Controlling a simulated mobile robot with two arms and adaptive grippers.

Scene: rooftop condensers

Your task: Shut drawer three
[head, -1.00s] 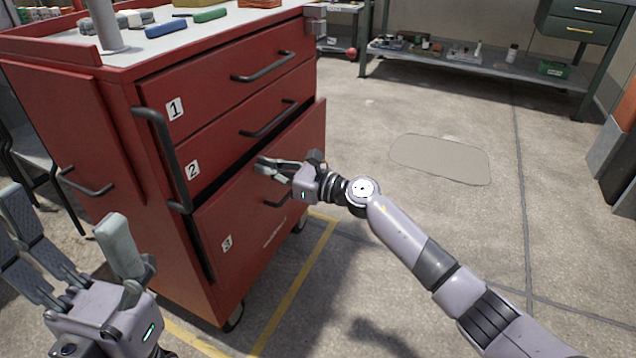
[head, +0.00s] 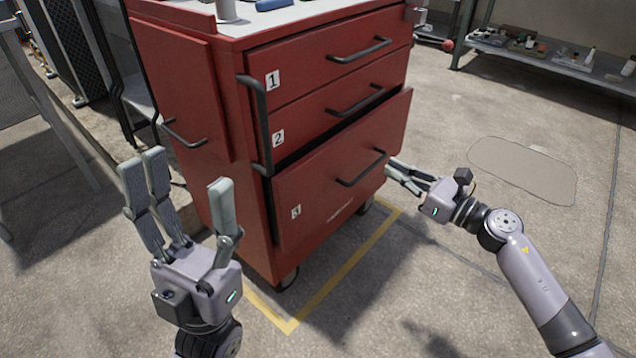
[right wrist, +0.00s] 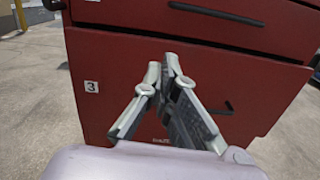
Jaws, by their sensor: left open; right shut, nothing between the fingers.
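Drawer three (head: 318,205) is the bottom drawer of the red cabinet (head: 185,100). It stands partly out, with a dark gap above its front and its face proud of the drawers above. Its black bar handle (head: 361,168) is on the front. Its red front with the "3" label also fills the right wrist view (right wrist: 110,110). My right gripper (head: 390,169) is shut and empty, its fingertips by the right end of drawer three's front; contact cannot be told. Its fingers meet before the red front in the right wrist view (right wrist: 166,66). My left gripper (head: 182,172) is open and empty, left of the drawer.
Drawer one (head: 300,75) and drawer two (head: 310,115) look closed. A vertical black handle (head: 258,125) runs along the cabinet's front left edge. Yellow lines (head: 340,277) mark the floor around it. A shelf bench (head: 545,62) stands at the back right. Floor to the right is clear.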

